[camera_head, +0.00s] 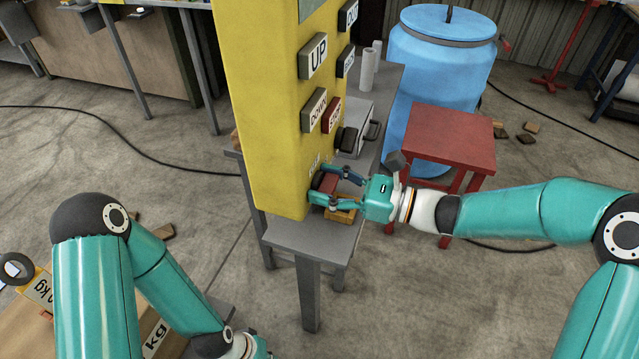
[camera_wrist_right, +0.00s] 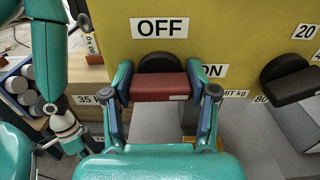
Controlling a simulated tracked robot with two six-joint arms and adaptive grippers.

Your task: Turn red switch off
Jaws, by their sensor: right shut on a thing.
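The red switch (camera_head: 327,182) is a red block on a dark round base, low on the yellow panel (camera_head: 262,120).
A black knob (camera_wrist_right: 291,84) is to the right on the panel. Other buttons, including UP (camera_head: 318,55), sit higher up. A grey table (camera_head: 310,240), a red stool (camera_head: 440,135) and a blue barrel (camera_head: 440,65) stand nearby.

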